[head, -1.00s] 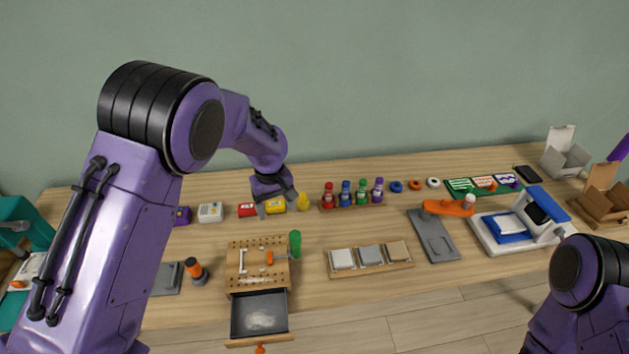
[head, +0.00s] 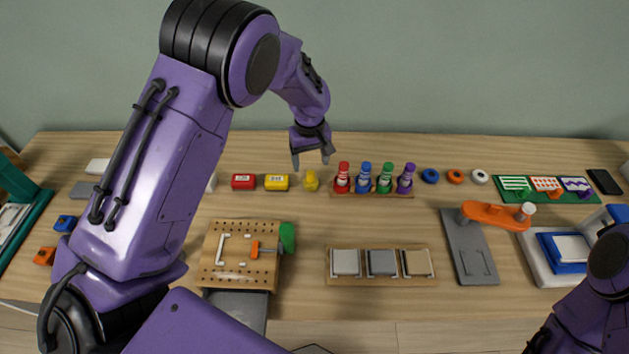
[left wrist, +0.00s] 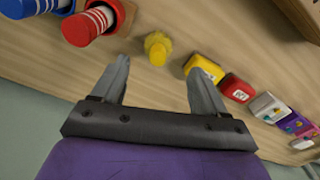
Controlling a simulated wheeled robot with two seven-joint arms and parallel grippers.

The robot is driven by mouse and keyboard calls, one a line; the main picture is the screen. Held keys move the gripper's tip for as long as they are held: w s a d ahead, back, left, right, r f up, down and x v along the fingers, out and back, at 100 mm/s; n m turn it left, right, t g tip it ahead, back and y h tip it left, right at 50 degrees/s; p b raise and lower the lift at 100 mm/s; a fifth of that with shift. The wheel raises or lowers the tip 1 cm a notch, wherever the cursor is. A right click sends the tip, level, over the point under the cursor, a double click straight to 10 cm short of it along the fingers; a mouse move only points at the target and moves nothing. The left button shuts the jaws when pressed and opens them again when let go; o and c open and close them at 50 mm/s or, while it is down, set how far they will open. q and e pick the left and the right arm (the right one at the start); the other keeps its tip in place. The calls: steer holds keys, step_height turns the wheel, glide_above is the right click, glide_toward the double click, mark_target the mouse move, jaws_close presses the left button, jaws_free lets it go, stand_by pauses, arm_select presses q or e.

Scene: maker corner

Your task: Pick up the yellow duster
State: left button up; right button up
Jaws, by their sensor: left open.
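The yellow duster (head: 311,181) stands on the wooden table between the yellow block and the rack of coloured bottles. It also shows in the left wrist view (left wrist: 158,48), beyond and between my fingertips. My left gripper (head: 311,161) is open and empty, above and just behind the duster in the head view. In the left wrist view its two fingers (left wrist: 160,72) are spread apart, with the duster not between them but further out. My right gripper is out of view; only part of my right arm shows at the lower right.
A yellow block (head: 277,182) and a red block (head: 243,182) lie left of the duster. A rack with red, blue, green and purple bottles (head: 364,178) stands close on its right. A pegboard (head: 212,265) is nearer. The table in front of the duster is clear.

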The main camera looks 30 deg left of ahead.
mark_target(311, 182)
arm_select(q)
steer(key=f+p, duration=0.2)
steer(key=f, duration=0.6)
steer(key=shift+w+f, duration=0.2)
steer(key=shift+f, duration=0.6)
steer(key=c, duration=1.1)
